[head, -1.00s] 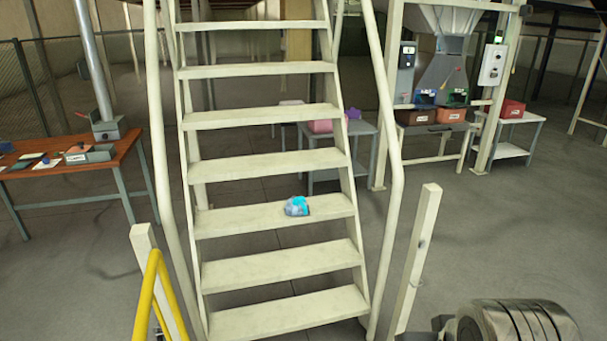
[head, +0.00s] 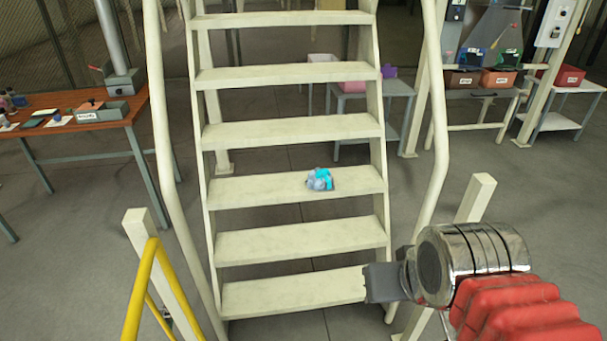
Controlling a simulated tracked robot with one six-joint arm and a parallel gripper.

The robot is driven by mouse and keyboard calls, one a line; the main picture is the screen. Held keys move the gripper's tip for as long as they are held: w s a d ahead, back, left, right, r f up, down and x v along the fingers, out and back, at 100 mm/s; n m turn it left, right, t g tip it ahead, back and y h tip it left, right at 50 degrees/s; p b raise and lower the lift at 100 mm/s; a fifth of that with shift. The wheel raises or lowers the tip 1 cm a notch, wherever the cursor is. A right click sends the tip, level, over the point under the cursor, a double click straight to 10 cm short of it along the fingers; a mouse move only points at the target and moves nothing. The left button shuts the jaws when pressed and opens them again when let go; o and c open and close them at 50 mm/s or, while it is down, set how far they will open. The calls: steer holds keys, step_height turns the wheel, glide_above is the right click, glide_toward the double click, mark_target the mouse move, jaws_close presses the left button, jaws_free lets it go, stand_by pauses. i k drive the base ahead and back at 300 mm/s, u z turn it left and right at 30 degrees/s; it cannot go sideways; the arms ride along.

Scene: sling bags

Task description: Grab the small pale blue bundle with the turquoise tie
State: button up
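The small pale blue bundle (head: 317,182) with its turquoise tie (head: 325,173) sits on a cream stair tread (head: 257,190), the third one up from the bottom in the head view. It is right of the tread's middle and its whole front shows. My gripper (head: 378,283) is the dark grey block at the end of my arm, at lower right. It is apart from the bundle, below and to its right in the picture. Its fingers cannot be made out, so whether it is open or shut is unclear.
Cream handrails (head: 434,110) and short posts (head: 475,198) flank the stairs. A yellow rail (head: 143,285) stands at lower left. A wooden-topped workbench (head: 88,117) is at left. Tables with bins (head: 500,82) stand behind at right.

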mark_target(317, 180)
steer(key=u, duration=0.35)
steer(key=i, duration=1.3)
steer(key=u, duration=0.35)
